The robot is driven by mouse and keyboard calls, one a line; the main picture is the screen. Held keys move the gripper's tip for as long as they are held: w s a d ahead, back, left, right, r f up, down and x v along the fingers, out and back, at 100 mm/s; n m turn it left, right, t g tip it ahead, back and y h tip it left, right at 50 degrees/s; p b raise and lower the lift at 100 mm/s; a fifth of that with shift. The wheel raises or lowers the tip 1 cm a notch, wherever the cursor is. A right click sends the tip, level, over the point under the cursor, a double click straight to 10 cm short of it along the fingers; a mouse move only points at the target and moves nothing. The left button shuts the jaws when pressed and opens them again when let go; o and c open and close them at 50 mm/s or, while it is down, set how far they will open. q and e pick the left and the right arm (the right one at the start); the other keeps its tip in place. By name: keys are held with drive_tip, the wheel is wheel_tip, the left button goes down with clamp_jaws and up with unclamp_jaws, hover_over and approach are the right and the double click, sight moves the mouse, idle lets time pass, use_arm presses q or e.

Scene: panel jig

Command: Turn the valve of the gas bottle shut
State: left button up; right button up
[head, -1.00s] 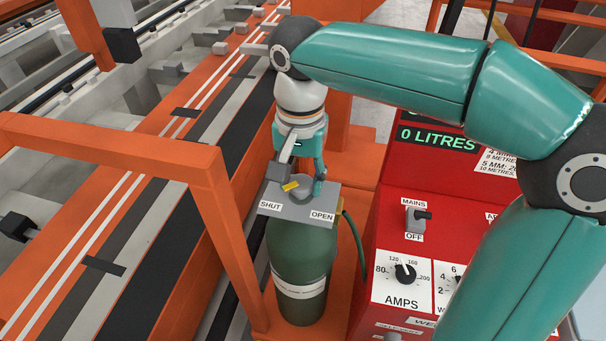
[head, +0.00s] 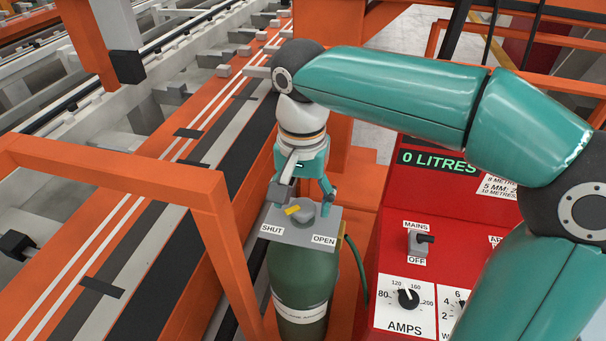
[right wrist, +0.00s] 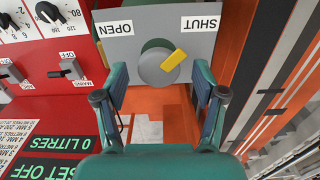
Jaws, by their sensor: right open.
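The green gas bottle (head: 298,272) stands upright with a grey plate (head: 285,236) on top, lettered SHUT at its left and OPEN at its right. The round grey valve knob (head: 304,214) has a yellow pointer (head: 292,210) turned to the SHUT side. In the right wrist view the knob (right wrist: 155,68) has its pointer (right wrist: 173,59) slanting towards the SHUT label. My right gripper (head: 305,194) is open just above the knob, one finger on each side. In the right wrist view its fingers (right wrist: 160,84) stand apart from the knob. My left gripper is not in view.
A red welding machine (head: 392,243) with switches and dials stands right of the bottle, its display reading 0 LITRES. An orange frame (head: 215,230) stands close at left, with the striped rail (head: 140,235) beyond it. A green hose (head: 357,270) runs down beside the bottle.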

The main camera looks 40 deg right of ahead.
sight(303, 205)
wheel_tip(303, 205, up, 12)
drive_tip(key=shift+f, duration=0.25)
drive_tip(key=shift+f, duration=0.1)
idle(0.5)
